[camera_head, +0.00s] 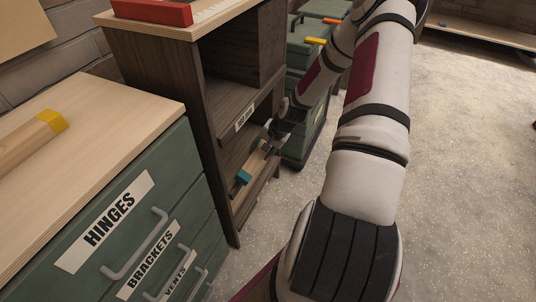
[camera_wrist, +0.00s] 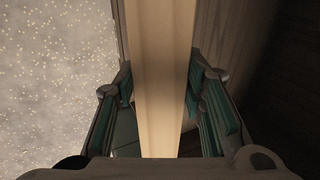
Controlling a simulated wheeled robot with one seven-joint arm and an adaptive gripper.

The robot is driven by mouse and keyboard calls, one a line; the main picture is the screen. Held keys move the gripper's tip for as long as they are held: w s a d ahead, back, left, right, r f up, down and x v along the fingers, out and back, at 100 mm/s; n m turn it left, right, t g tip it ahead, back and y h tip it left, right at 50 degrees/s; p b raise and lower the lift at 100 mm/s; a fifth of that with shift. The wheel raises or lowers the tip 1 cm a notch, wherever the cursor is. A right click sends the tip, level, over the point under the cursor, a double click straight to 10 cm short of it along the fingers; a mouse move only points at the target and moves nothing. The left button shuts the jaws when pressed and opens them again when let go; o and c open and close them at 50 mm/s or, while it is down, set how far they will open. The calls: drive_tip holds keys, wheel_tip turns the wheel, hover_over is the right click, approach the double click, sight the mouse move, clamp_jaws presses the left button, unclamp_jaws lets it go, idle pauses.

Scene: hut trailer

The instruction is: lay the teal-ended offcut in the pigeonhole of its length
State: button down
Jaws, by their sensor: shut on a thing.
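The teal-ended offcut (camera_head: 244,177) is a pale wood piece held at the open front of the wooden pigeonhole unit (camera_head: 163,84), at its lower opening. Its teal end points down and to the left in the head view. In the wrist view the pale offcut (camera_wrist: 160,75) runs up the middle between the two finger pads. My gripper (camera_head: 268,146) is shut on it, and its fingers also show in the wrist view (camera_wrist: 160,100). The teal end is out of the wrist view. I cannot tell whether the offcut touches the shelf.
A white label (camera_head: 244,117) marks the shelf edge above the gripper. A green drawer cabinet (camera_head: 178,200) stands at left, with a yellow-ended offcut (camera_head: 35,138) on top. A red box (camera_head: 152,11) sits on the unit. Green toolboxes (camera_head: 303,80) stand behind my arm. The floor at right is clear.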

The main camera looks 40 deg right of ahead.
sight(258, 147)
drive_tip(key=shift+w+a+f+b, duration=0.1)
drive_tip(key=shift+w+a+b, duration=0.35)
drive_tip(key=shift+w, duration=0.65)
drive_tip(key=shift+w+a+f+b, duration=0.1)
drive_tip(key=shift+w+a+b, duration=0.2)
drive_tip(key=shift+w+b, duration=0.55)
drive_tip(key=shift+w+a+f+b, duration=0.1)
drive_tip(key=shift+w+a+b, duration=0.25)
drive_tip(key=shift+w, duration=1)
drive_tip(key=shift+f, duration=0.8)
drive_tip(key=c, duration=1)
unclamp_jaws()
drive_tip(key=shift+s, duration=0.1)
drive_tip(key=shift+o, duration=0.2)
drive_tip(key=v, duration=1.2)
drive_tip(key=shift+a, duration=0.1)
drive_tip(key=shift+s, duration=0.1)
